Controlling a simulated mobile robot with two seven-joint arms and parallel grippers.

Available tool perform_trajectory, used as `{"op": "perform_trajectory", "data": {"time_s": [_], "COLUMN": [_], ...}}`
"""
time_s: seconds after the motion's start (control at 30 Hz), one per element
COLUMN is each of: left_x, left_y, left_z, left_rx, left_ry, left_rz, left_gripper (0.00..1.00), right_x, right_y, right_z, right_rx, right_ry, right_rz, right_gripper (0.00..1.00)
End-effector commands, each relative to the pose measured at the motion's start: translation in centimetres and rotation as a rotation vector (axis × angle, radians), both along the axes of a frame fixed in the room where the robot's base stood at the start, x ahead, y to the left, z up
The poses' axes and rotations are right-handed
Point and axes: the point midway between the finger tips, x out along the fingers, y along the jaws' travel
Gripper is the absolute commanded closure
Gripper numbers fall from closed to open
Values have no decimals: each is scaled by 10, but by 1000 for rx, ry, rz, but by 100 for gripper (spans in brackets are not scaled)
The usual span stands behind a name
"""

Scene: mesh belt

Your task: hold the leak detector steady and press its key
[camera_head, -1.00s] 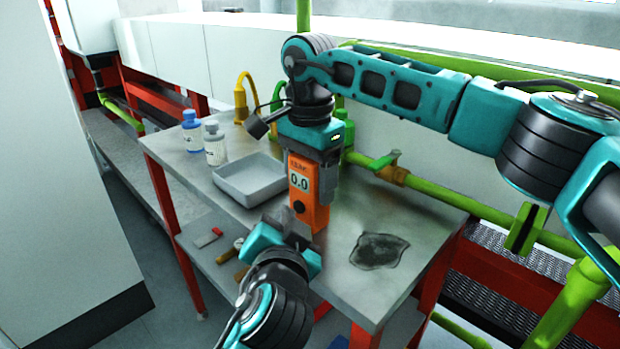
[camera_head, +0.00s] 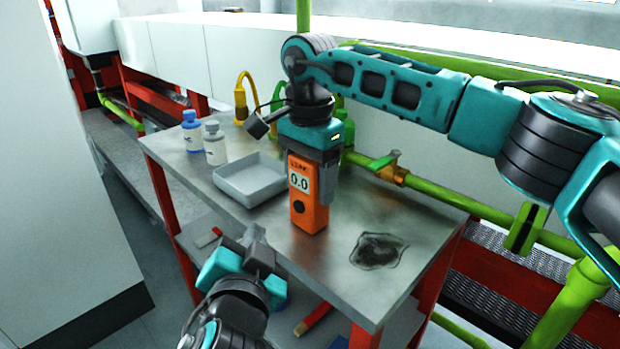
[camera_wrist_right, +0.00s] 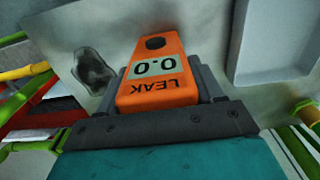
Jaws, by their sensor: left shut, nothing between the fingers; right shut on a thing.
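The orange leak detector (camera_head: 309,215) stands upright on the metal table, with a display reading 0.0 and a round dark key (camera_head: 299,207) below it. My right gripper (camera_head: 318,165) is shut on its upper part from above. In the right wrist view the detector (camera_wrist_right: 158,72) sits between the fingers, its key (camera_wrist_right: 155,43) uncovered and its display labelled LEAK. My left gripper (camera_head: 254,240) is shut and empty, in front of the table's near edge, to the lower left of the detector and apart from it.
A grey tray (camera_head: 281,191) lies left of the detector, with a blue-capped bottle (camera_head: 191,131) and a grey-capped bottle (camera_head: 215,145) further left. A dark stain or patch (camera_head: 378,250) lies on the table at right. Green pipes (camera_head: 450,199) run behind the table.

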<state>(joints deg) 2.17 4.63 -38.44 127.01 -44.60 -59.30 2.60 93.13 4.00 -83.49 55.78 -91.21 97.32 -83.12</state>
Motion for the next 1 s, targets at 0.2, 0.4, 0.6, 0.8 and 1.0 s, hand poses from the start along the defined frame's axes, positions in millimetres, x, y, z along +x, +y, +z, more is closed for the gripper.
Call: {"op": "perform_trajectory", "data": {"time_s": [0.2, 0.4, 0.6, 0.8, 1.0], "left_x": [-4, -3, -3, -3, -3], "left_y": [4, 3, 3, 3, 3], "left_z": [0, 0, 0, 0, 0], "left_rx": [0, 0, 0, 0, 0], "left_ry": [0, 0, -1, -1, -1], "left_rz": [0, 0, -1, -1, -1], "left_gripper": [100, 100, 100, 100, 100], "right_x": [0, 0, 0, 0, 0], "right_y": [0, 0, 0, 0, 0], "right_z": [0, 0, 0, 0, 2], "right_rx": [1, 1, 1, 0, 0], "right_ry": [1, 1, 1, 0, 0], "right_rz": [1, 1, 1, 0, 0], "right_gripper": [70, 70, 17, 4, 4]}}
